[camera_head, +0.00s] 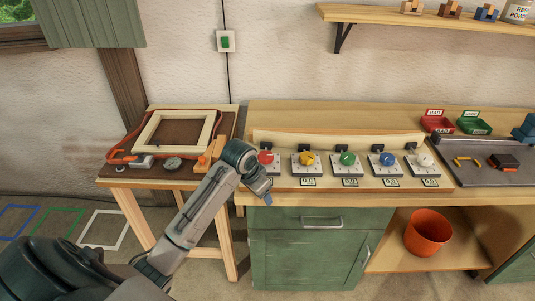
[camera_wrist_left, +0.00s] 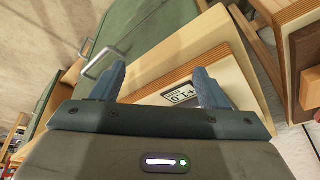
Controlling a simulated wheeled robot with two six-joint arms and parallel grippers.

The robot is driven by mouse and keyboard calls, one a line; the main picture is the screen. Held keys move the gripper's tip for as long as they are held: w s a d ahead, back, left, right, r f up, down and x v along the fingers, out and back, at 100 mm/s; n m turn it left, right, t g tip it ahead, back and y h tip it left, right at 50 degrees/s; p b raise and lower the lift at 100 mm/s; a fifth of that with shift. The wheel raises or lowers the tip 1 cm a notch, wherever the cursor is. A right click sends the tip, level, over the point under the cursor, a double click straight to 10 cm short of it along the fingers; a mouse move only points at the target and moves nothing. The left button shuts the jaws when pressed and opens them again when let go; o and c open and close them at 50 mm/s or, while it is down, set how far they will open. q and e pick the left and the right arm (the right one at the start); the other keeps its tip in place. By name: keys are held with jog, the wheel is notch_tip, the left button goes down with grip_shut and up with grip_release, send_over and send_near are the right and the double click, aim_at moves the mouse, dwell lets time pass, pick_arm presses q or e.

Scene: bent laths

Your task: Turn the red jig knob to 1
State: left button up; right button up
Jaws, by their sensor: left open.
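The red jig knob (camera_head: 265,157) sits at the left end of a row of coloured knobs on the bench, on a pale plate partly hidden by my arm. My left gripper (camera_head: 260,192) is just in front of and below it at the bench's front edge, apart from the knob. In the left wrist view the gripper (camera_wrist_left: 158,84) is open, with nothing between its fingers. A small label (camera_wrist_left: 180,94) shows beyond the fingers, upside down, and seems to read +1.0. The red knob is out of the wrist view.
Yellow (camera_head: 306,158), green (camera_head: 348,158), blue (camera_head: 387,159) and white (camera_head: 425,160) knobs stand to the right. A side table (camera_head: 117,181) with a wooden frame (camera_head: 152,131) stands left. A green cabinet (camera_head: 310,255) is under the bench, with an orange bucket (camera_head: 428,233) beside it.

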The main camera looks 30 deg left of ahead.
pick_arm(q)
send_near(265, 155)
jog(key=r, duration=0.2)
jog(key=shift+h, duration=0.3)
jog(key=x, duration=0.3)
jog(key=p+x, duration=0.1)
jog(key=x, duration=0.2)
jog(key=p+x, duration=0.1)
jog(key=x, duration=0.2)
jog(key=shift+s+a+f, duration=0.25)
jog(key=shift+a+f, duration=0.05)
jog(key=shift+w+f, duration=0.25)
jog(key=shift+f, duration=0.35)
jog(key=c, duration=1)
